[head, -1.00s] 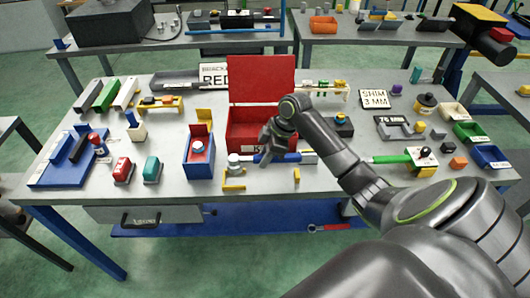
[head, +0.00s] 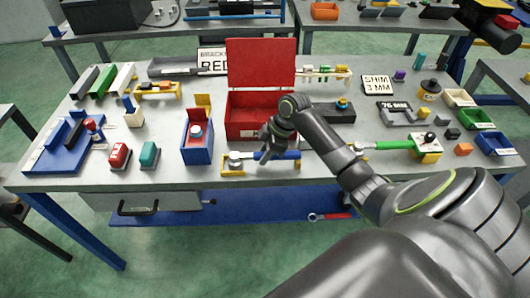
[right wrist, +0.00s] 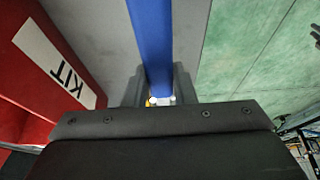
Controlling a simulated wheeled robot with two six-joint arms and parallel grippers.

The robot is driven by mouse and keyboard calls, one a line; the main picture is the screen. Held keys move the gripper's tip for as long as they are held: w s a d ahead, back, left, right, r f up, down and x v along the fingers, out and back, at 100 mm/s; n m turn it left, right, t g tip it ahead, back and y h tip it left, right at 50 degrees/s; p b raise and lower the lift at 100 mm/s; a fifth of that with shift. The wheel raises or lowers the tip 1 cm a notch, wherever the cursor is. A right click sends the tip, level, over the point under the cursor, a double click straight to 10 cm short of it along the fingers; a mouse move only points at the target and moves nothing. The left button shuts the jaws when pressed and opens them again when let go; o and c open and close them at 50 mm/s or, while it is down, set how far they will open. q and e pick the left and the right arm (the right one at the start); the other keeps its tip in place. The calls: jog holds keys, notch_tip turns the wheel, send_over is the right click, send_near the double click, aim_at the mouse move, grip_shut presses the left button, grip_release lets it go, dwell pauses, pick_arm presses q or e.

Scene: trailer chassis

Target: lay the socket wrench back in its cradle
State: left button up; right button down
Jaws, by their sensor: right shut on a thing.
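The socket wrench (head: 290,155) has a blue handle and a silver head at its left end. It lies roughly level along the yellow cradle (head: 232,171), at the table's front edge before the red box. The cradle's two posts stand under its two ends; whether it rests in them or hovers just above, I cannot tell. My right gripper (head: 268,152) is shut on the blue handle from above. In the right wrist view the handle (right wrist: 153,40) runs between the fingers (right wrist: 153,92). My left gripper is not in view.
The open red kit box (head: 255,115) stands close behind the wrench. A blue box (head: 197,148) with a yellow lid is to the left. A green-handled tool (head: 392,145) lies to the right. A red-handled tool (head: 330,216) is on the lower shelf.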

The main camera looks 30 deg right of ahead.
jog(key=shift+r+p, duration=0.1)
jog(key=shift+p, duration=0.5)
dwell(0.9)
jog(key=c, duration=0.6)
grip_release()
jog(key=shift+c, duration=0.2)
jog(key=shift+r+p, duration=4)
jog(key=shift+p, duration=0.05)
jog(key=shift+s+f, duration=0.1)
